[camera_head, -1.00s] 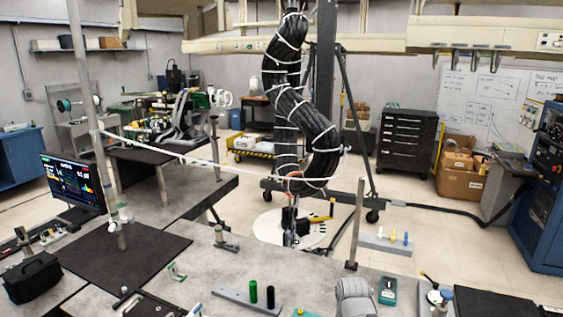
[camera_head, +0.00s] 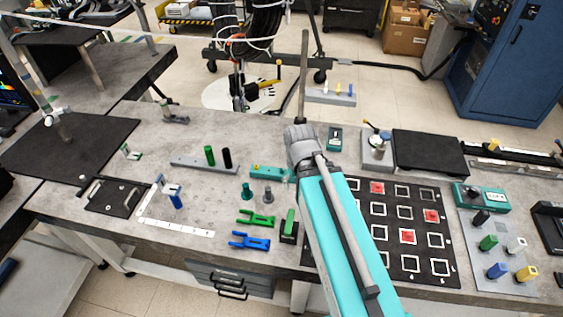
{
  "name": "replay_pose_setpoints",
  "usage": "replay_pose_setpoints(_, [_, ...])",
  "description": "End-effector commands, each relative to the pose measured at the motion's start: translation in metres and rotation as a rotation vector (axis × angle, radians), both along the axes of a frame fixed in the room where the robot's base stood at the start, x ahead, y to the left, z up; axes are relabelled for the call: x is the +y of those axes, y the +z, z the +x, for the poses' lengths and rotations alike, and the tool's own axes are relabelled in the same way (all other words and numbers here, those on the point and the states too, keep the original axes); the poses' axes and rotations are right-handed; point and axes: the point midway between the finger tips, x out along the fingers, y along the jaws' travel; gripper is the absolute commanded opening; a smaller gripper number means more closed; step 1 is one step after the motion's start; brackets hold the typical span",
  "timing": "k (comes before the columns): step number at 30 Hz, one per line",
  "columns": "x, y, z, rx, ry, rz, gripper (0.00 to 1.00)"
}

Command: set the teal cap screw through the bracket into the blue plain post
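A small teal cap screw (camera_head: 247,190) stands upright on the grey table, left of my arm, beside a grey one of similar shape. A blue post (camera_head: 177,201) stands farther left. A small white bracket-like piece (camera_head: 165,186) is close to it; whether they touch is too small to tell. Another blue peg (camera_head: 497,270) stands on the grey board at right, so I cannot be sure which blue one is the plain post. My teal and grey arm crosses the right-middle of the picture. I cannot make out my gripper.
Green and blue forked pieces (camera_head: 250,241) lie near the front edge. A bar (camera_head: 190,163) carries green and black posts. A black mat (camera_head: 400,275) with white squares and red pieces lies right of my arm. A grey board (camera_head: 478,275) holds several coloured pegs. Bare table lies around the teal screw.

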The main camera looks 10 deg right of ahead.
Motion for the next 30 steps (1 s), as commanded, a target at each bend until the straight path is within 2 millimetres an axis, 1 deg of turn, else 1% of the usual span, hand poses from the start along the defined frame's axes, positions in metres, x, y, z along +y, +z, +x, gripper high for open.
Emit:
replay_pose_setpoints(4, [0.000, -0.001, 0.007, 0.000, -0.051, 0.000, 0.65])
replay_pose_setpoints(8, [0.000, -0.002, 0.019, 0.000, -0.146, 0.000, 0.65])
replay_pose_setpoints(30, [0.002, -0.010, 0.109, -0.001, -0.996, 0.000, 0.65])
